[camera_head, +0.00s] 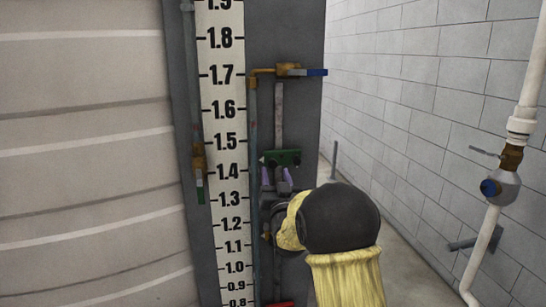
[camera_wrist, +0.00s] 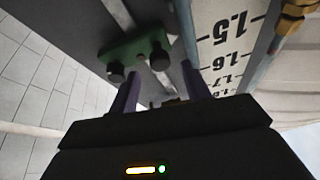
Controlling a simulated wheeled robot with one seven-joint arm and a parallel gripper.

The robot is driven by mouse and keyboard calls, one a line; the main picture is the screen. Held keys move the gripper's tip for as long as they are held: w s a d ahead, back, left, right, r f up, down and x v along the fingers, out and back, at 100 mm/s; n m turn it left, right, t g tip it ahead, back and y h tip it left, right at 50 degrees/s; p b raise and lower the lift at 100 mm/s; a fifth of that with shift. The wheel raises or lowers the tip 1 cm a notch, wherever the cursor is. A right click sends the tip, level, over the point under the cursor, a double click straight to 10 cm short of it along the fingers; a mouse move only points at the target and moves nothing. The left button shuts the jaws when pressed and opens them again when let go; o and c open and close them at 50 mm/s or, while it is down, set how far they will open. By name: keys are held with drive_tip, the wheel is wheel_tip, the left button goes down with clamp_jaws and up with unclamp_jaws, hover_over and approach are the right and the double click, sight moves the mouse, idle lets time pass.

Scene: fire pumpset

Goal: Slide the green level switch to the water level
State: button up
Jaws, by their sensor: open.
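The green level switch (camera_head: 287,158) sits on a narrow vertical rail beside the white number scale (camera_head: 227,125), a little above the 1.4 mark. It also shows in the wrist view (camera_wrist: 128,49), with two dark knobs on its face. My gripper (camera_head: 277,177) is open, its purple fingers just below the switch in the head view. In the wrist view the spread fingers (camera_wrist: 160,80) reach up near the knobs, with nothing held between them. I cannot tell whether they touch the switch. A thin vertical tube (camera_head: 253,140) runs beside the scale; its water level is not clear.
A brass valve with a green handle (camera_head: 200,190) is left of the scale. A red part (camera_head: 281,304) shows at the bottom edge. A white pipe with a valve (camera_head: 500,188) stands right.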

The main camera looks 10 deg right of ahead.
sight(273, 166)
drive_tip(key=p+x, duration=0.2)
drive_tip(key=x, duration=0.3)
clamp_jaws()
